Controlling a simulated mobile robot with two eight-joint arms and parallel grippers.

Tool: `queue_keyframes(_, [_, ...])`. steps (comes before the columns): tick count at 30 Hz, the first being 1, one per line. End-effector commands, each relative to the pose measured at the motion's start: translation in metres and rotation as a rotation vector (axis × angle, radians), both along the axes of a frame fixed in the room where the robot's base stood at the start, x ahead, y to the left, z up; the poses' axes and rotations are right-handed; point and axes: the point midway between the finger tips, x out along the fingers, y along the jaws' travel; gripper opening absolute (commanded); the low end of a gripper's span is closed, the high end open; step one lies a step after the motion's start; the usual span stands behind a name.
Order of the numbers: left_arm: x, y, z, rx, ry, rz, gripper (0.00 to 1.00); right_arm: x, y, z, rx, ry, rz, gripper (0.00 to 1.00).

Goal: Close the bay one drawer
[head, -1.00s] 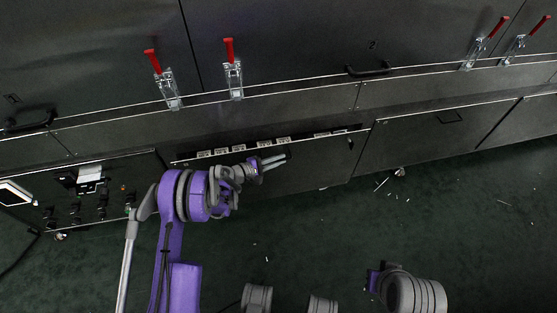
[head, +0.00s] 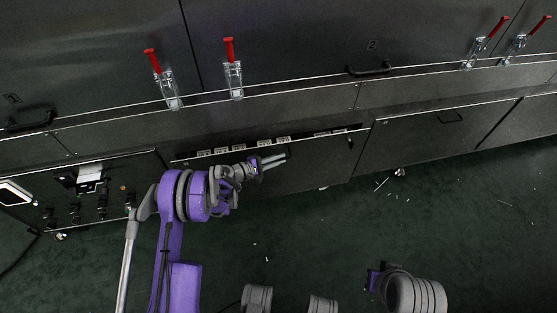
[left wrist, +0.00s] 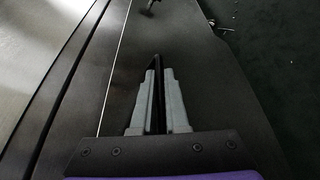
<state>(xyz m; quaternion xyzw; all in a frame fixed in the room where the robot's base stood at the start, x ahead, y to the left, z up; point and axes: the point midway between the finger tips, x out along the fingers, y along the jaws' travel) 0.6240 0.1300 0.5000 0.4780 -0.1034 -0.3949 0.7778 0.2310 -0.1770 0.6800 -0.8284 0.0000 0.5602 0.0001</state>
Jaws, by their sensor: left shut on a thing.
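The bay one drawer is taken to be the long dark drawer (head: 310,172) low in the machine front, in the middle of the head view. A narrow gap along its top edge shows a row of small pale labels, so it stands slightly open. My left gripper (head: 275,162) is at the drawer's front. In the left wrist view my left gripper (left wrist: 157,90) has both grey fingers close around a thin dark piece, which looks like the drawer's handle. The fingers hide most of it. My right gripper cannot be made out in these frames.
Red-handled clamps (head: 234,72) and a dark door handle (head: 368,70) sit above. A control panel (head: 92,192) is at the left. Another closed lower panel (head: 430,138) is to the right. The green floor (head: 320,235) in front is mostly clear, with small scraps.

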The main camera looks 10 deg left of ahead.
Motion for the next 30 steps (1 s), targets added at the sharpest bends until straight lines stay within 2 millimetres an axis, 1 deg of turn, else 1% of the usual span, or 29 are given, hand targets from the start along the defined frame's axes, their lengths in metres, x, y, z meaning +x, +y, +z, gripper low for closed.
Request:
queue_keyframes(1, [0.01,0.006,-0.001,0.0,-0.001,0.008,0.0,0.001,0.0,-0.004,0.0,0.001,0.0,0.0])
queue_keyframes(4, [0.025,0.013,-0.002,0.0,-0.002,0.009,0.0,0.001,0.0,-0.009,0.0,0.003,0.0,0.0])
queue_keyframes(6, [0.033,0.016,-0.001,0.0,-0.002,0.009,0.0,0.002,0.0,-0.012,0.0,0.003,0.0,0.0])
queue_keyframes(9, [0.038,0.018,0.0,0.0,-0.002,0.009,0.0,0.002,0.0,-0.012,0.0,0.003,0.0,0.0])
queue_keyframes(17, [0.039,0.02,0.002,0.0,-0.003,0.013,0.0,0.002,0.0,-0.012,0.0,0.003,0.0,0.0])
queue_keyframes(18, [0.039,0.02,0.002,0.0,-0.003,0.013,0.19,0.002,0.0,-0.012,0.0,0.003,0.0,0.0])
queue_keyframes(19, [0.039,0.019,0.002,0.0,-0.003,0.013,0.24,0.002,0.0,-0.012,0.0,0.003,0.0,0.0])
queue_keyframes(26, [0.037,0.02,0.001,0.0,-0.002,0.01,0.24,0.002,0.0,-0.011,0.0,0.003,0.0,0.0])
queue_keyframes(30, [0.028,0.03,0.005,0.001,-0.003,0.011,0.24,0.001,0.0,-0.008,0.0,0.002,0.0,0.0])
